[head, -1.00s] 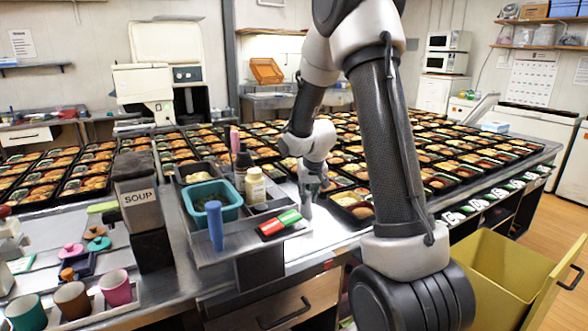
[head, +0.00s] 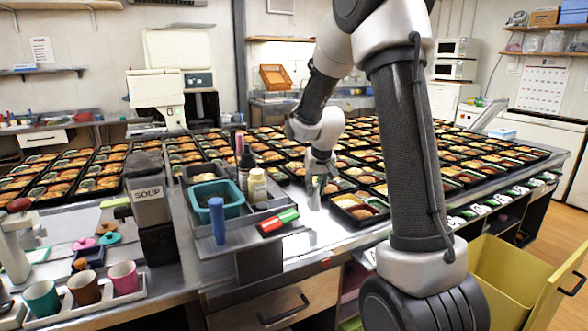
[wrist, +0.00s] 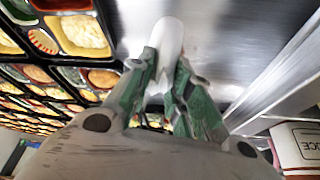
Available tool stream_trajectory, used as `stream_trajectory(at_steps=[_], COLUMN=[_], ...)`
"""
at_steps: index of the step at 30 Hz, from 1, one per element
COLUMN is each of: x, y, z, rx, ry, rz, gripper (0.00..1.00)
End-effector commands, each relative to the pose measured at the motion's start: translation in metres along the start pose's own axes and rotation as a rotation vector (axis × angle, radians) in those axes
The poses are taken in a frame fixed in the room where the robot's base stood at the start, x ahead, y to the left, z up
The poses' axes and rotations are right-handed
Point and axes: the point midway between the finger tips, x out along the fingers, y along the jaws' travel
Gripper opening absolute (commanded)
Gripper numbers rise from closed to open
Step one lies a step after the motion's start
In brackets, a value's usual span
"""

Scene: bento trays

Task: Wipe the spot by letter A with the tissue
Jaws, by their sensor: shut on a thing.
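My gripper (wrist: 167,85) is shut on a white tissue (wrist: 169,40), which sticks out past the green-padded fingers in the wrist view. In the head view my gripper (head: 315,203) points down, low over a bright bare strip of the metal counter (head: 330,230), beside the bento trays. The tissue is too small to make out there. I cannot make out the spot in either view.
Rows of filled bento trays (head: 360,207) cover most of the counter and lie close to my gripper. A caddy with a teal tub (head: 216,198), bottles and red and green markers (head: 278,221) stands to its left. A yellow bin (head: 500,270) stands at front right.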

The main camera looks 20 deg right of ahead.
Motion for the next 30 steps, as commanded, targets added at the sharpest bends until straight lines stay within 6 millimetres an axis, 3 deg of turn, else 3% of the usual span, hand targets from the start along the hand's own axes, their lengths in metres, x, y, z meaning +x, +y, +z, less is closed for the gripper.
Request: stream_trajectory(at_steps=[12, 30], x=[-0.025, -0.026], y=[-0.004, -0.004], z=[-0.011, -0.011], rx=[0.000, 0.000], ry=[0.000, 0.000], rz=[0.000, 0.000], gripper=[0.00, 0.00])
